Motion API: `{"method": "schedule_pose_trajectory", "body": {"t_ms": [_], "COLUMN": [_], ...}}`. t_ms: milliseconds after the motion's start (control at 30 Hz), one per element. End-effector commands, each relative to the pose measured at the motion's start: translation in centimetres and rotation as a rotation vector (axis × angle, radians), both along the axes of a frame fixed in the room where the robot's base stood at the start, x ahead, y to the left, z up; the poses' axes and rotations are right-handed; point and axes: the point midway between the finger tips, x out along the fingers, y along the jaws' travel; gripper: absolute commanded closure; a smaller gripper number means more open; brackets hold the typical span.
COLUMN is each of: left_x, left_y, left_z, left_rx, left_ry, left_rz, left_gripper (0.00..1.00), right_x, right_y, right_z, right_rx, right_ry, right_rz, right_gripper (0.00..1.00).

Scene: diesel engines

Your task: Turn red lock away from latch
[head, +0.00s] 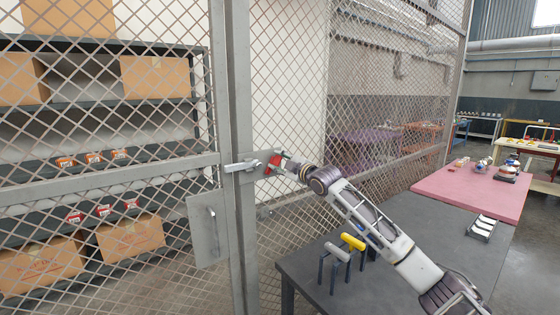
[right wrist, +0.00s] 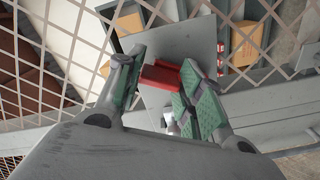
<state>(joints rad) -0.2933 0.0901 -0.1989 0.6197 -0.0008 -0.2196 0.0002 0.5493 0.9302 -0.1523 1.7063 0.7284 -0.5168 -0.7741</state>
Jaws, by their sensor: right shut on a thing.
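The red lock (head: 273,164) hangs at the latch (head: 242,166) on the post of the mesh gate, in the middle of the head view. My right gripper (head: 281,164) reaches in from the right and is shut on the red lock. In the right wrist view the red lock (right wrist: 162,76) sits between the two green-padded fingers of the right gripper (right wrist: 155,82). The lock's far side and its shackle are mostly hidden by the fingers. My left gripper does not show.
The mesh gate has a grey plate with a handle (head: 211,227) below the latch. Behind it stand shelves with cardboard boxes (head: 130,238). A dark table (head: 330,290) with yellow and grey handled pieces (head: 353,241) stands below my right arm. A pink table (head: 465,192) stands further right.

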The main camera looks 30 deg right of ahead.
Motion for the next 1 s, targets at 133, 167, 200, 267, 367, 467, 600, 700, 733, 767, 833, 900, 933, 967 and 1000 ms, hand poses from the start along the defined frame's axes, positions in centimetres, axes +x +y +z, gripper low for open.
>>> {"method": "schedule_pose_trajectory", "body": {"t_ms": [133, 167, 200, 267, 367, 467, 600, 700, 733, 767, 833, 900, 933, 967, 1000], "left_x": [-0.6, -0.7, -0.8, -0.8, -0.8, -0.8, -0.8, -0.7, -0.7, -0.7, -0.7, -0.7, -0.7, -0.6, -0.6], "left_y": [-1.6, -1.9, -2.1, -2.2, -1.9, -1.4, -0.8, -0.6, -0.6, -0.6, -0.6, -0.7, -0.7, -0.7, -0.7], "left_z": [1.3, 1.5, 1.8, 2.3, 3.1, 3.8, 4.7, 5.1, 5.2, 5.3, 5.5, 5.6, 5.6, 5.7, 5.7], "left_rx": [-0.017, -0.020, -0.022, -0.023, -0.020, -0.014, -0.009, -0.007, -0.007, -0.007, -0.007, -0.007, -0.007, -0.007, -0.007], "left_ry": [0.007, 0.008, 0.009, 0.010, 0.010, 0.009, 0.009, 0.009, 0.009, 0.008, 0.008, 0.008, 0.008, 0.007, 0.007], "left_rz": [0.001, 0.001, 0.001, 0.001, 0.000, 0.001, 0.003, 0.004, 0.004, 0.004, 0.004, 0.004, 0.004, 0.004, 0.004], "left_gripper": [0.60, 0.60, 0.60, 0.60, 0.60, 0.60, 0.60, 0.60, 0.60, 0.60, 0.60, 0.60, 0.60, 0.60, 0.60], "right_x": [0.0, 0.0, 0.0, 0.0, 0.0, 0.0, 0.0, 0.0, 0.0, 0.0, 0.0, 0.0, 0.0, 0.0, 0.0], "right_y": [0.0, 0.1, 0.0, 0.1, 0.1, 0.1, 0.1, 0.1, 0.1, 0.1, 0.1, 0.1, 0.1, 0.1, 0.1], "right_z": [0.2, 0.2, 0.2, 0.2, 0.2, 0.1, 0.0, 0.0, 0.0, 0.0, -0.1, -0.1, -0.1, -0.1, -0.2], "right_rx": [-0.110, -0.132, -0.161, -0.206, -0.279, -0.344, -0.424, -0.470, -0.481, -0.491, -0.512, -0.526, -0.530, -0.534, -0.538], "right_ry": [-0.003, -0.005, -0.007, -0.010, -0.016, -0.021, -0.028, -0.033, -0.033, -0.035, -0.036, -0.037, -0.037, -0.038, -0.038], "right_rz": [0.001, 0.001, 0.001, 0.002, 0.002, 0.002, 0.003, 0.002, 0.002, 0.003, 0.002, 0.002, 0.002, 0.002, 0.002], "right_gripper": [0.87, 0.87, 0.87, 0.87, 0.87, 0.87, 0.87, 0.87, 0.87, 0.87, 0.87, 0.87, 0.87, 0.87, 0.87]}}
